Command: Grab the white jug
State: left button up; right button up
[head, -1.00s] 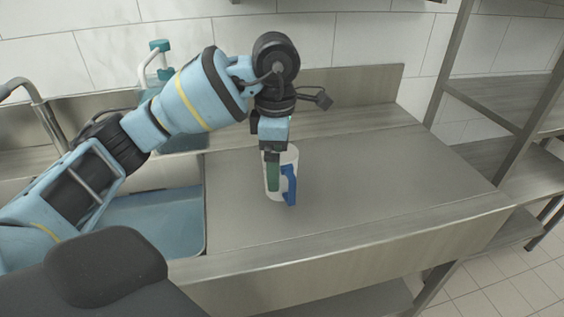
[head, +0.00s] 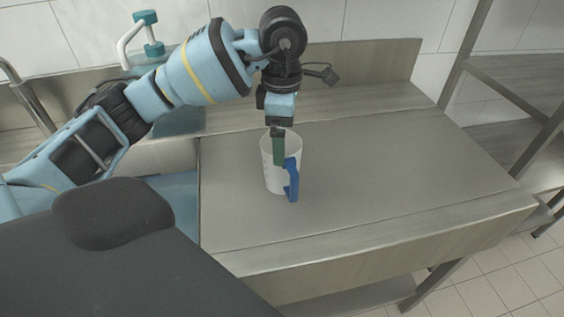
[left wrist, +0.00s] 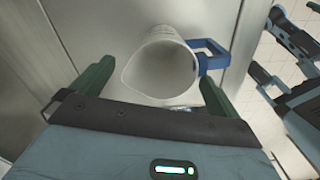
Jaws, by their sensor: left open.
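The white jug (head: 270,178) with a blue handle (head: 292,180) stands upright on the steel counter. The left wrist view looks down into its open mouth (left wrist: 160,66), with the handle (left wrist: 209,56) on the right. My left gripper (head: 279,158) is above and at the jug, pointing down. In the left wrist view its green fingers (left wrist: 155,88) are spread wide, one on each side of the jug, with the right finger just below the handle. It holds nothing. The far side of the jug's base is hidden. My right gripper is not in view.
The steel counter (head: 390,165) is clear to the right of the jug. A blue sink basin (head: 178,195) lies to the left, with a faucet (head: 30,95) behind. A raised backsplash (head: 375,65) runs along the back. A metal shelf rack (head: 510,80) stands at right.

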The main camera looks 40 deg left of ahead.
pick_arm(q)
jog(key=shift+s+d+f, duration=0.1)
jog(key=shift+f, duration=1.3)
jog(key=shift+s+f, duration=0.1)
jog(key=shift+f, duration=1.3)
jog(key=c, duration=1)
jog(key=shift+r, duration=0.1)
jog(key=r, duration=0.3)
jog(key=shift+s+d+r, duration=0.25)
jog(key=shift+s, duration=0.1)
jog(key=s+d, duration=0.2)
jog(key=s, duration=0.2)
jog(key=s+d+r, duration=0.1)
jog(key=s+d, duration=0.1)
jog(key=s, duration=0.3)
jog(key=s+d, duration=0.2)
jog(key=s, duration=0.2)
jog(key=shift+s+d+r, duration=0.2)
jog(key=shift+s, duration=0.2)
